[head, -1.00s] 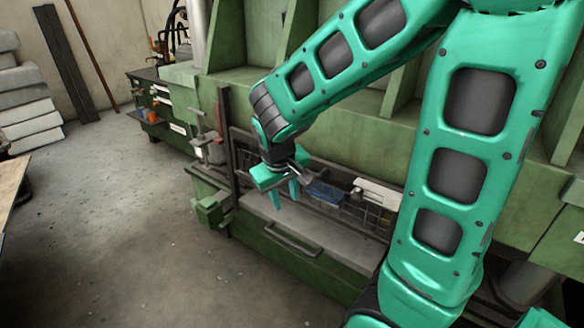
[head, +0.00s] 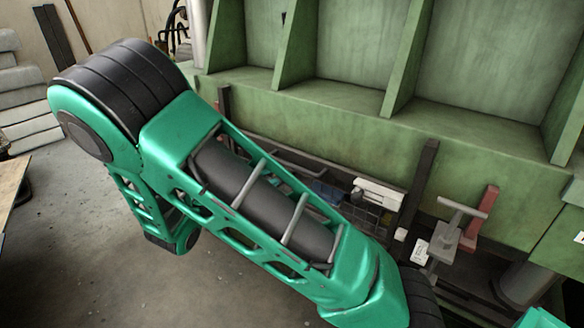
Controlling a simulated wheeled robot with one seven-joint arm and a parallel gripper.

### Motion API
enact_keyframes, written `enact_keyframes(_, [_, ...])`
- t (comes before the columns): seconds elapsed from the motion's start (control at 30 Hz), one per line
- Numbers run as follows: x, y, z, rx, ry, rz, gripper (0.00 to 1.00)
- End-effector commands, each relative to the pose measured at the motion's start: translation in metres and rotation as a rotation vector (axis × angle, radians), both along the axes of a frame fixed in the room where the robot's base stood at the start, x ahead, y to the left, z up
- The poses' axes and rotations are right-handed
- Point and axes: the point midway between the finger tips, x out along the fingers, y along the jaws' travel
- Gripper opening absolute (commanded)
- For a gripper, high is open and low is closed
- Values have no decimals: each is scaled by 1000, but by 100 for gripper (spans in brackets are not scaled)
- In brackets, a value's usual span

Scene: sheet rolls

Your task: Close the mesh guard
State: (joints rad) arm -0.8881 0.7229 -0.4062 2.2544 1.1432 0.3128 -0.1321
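The green machine (head: 475,135) fills the right and back of the head view. Its front opening lies between a dark post on the left and a dark upright post (head: 420,185) on the right. A small stretch of dark grid-like metal, perhaps part of the mesh guard (head: 372,215), shows beside the right post. My green arm crosses in front and hides most of the guard, so I cannot tell its position. My gripper is not visible.
A white box (head: 379,191) and a blue item (head: 327,192) lie in the opening. A grey clamp-like fixture with a T-handle (head: 447,240) and a red upright part (head: 481,217) stand right of the post. Grey slabs (head: 25,105) are stacked far left.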

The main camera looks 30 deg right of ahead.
Motion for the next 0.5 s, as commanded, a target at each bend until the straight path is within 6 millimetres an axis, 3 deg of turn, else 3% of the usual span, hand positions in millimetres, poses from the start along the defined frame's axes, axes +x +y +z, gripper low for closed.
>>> enact_keyframes(0.17, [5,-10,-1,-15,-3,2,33])
enact_keyframes(0.5, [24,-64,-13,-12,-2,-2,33])
